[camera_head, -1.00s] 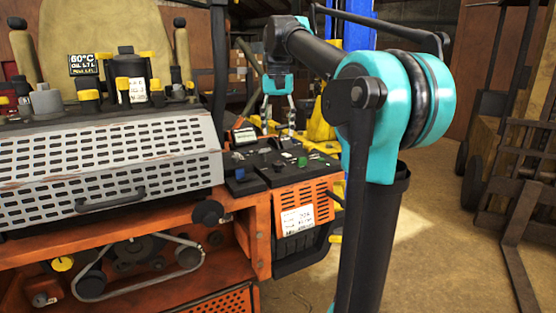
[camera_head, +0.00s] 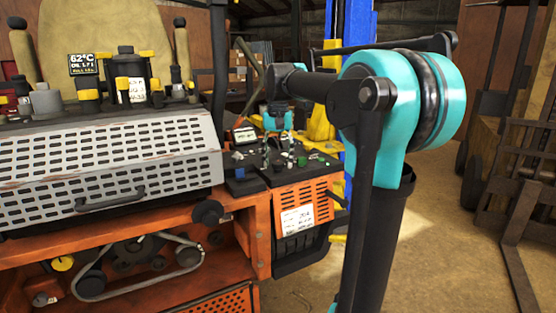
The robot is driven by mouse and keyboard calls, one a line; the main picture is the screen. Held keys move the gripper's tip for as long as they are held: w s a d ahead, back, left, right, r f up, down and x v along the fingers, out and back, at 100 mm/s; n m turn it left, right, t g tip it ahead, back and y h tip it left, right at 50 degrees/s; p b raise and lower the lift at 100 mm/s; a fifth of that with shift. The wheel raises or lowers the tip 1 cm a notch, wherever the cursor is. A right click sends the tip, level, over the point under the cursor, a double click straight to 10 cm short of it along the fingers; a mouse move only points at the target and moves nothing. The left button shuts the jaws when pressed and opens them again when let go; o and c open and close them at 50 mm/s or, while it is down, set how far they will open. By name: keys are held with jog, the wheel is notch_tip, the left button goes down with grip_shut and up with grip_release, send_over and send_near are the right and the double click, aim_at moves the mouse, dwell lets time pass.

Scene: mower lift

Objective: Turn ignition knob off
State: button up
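The control panel (camera_head: 248,184) is a black sloped top on the right end of the orange mower, with several small knobs and switches on it. A blue knob is at its left and a green one (camera_head: 302,161) at its right. I cannot tell which control is the ignition knob. My gripper (camera_head: 278,150) points down over the middle of the panel, with its fingertips low among the controls. The fingers are small and blend with the panel, so their gap and any contact are unclear. They may hide a knob.
A grey perforated cover (camera_head: 115,165) with a handle stands left of the panel. A dark upright post (camera_head: 219,75) rises just behind it. A display reading 62°C (camera_head: 82,64) is at the upper left. Open floor lies at the right, before a forklift (camera_head: 510,180).

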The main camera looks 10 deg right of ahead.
jog(key=c, duration=1.1)
jog(key=shift+n, duration=0.4)
jog(key=n, duration=0.5)
jog(key=shift+n, duration=0.3)
jog(key=n, duration=0.5)
jog(key=shift+n, duration=0.3)
jog(key=o, duration=1.1)
jog(key=shift+o, duration=0.2)
jog(key=shift+r, duration=0.1)
